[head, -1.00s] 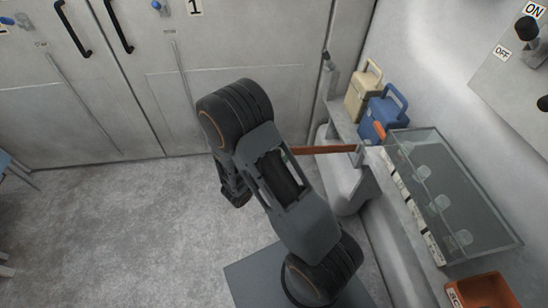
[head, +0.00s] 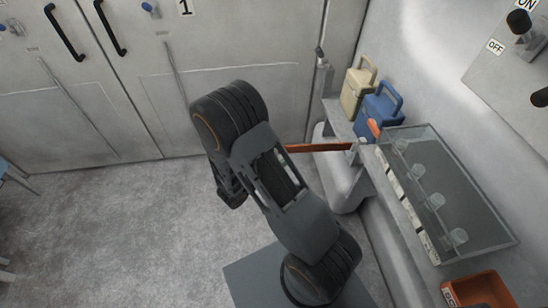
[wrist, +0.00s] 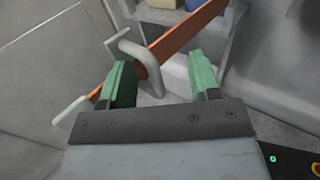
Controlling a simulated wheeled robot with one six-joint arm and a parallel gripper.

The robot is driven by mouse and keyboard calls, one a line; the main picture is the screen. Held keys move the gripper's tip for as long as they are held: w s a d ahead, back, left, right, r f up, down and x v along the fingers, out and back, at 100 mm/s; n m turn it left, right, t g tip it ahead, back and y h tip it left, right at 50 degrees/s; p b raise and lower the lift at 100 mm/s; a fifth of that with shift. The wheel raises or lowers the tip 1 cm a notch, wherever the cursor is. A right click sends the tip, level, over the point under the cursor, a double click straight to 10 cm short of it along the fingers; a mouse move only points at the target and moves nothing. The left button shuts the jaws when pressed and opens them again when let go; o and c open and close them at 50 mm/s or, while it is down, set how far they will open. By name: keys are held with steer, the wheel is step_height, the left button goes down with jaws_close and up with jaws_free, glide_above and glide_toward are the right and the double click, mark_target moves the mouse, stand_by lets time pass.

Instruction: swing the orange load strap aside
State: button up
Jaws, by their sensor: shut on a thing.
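The orange load strap (head: 318,147) runs level in the head view from behind my arm to a post by the shelf. In the wrist view the strap (wrist: 178,41) crosses diagonally past my fingers, with a pale plate at its lower left end. A grey handle (wrist: 138,53) stands out from the strap. My gripper (wrist: 161,80) has its two green fingers on either side of the handle's end, shut on it. In the head view my arm hides the gripper and the strap's left end.
A cream case (head: 356,92) and a blue case (head: 377,112) stand on the shelf behind the strap. A clear-lidded box (head: 450,190) with several cups and an orange bin (head: 478,290) are at the right.

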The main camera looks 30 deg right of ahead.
steer(key=shift+s+d, duration=0.2)
steer(key=shift+s, duration=0.1)
steer(key=v, duration=1.4)
steer(key=shift+w+a, duration=0.15)
steer(key=shift+w, duration=0.1)
steer(key=shift+x, duration=5.05)
steer(key=shift+s+f, duration=0.1)
steer(key=shift+s, duration=0.1)
